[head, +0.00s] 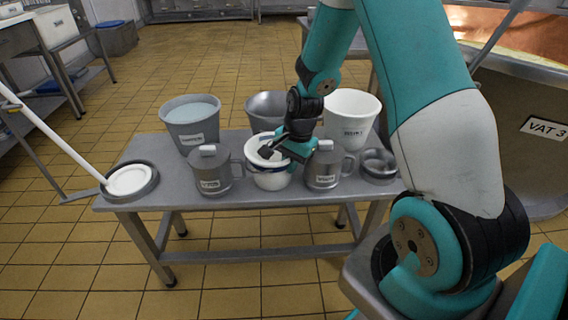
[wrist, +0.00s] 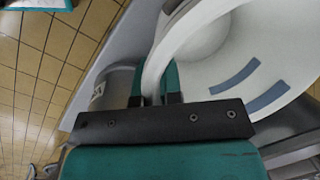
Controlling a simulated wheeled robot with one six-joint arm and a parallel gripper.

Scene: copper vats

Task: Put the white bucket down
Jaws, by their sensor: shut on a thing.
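The white bucket (head: 271,180) has a dark blue band and is at the front middle of the grey bench (head: 160,190), between two grey lidded jugs. It looks upright. I cannot tell whether its base touches the bench top. My gripper (head: 271,149) is at its rim, shut on it from above. In the wrist view the bucket (wrist: 205,75) fills the upper right, with blue marks on its inner wall. The fingers of my gripper (wrist: 158,85) straddle its rim. The gripper hides part of the rim in the head view.
Grey jugs stand left (head: 211,172) and right (head: 324,167) of the bucket. A round dish (head: 378,165) is at right; a white disc (head: 128,180) with a pole is at left.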

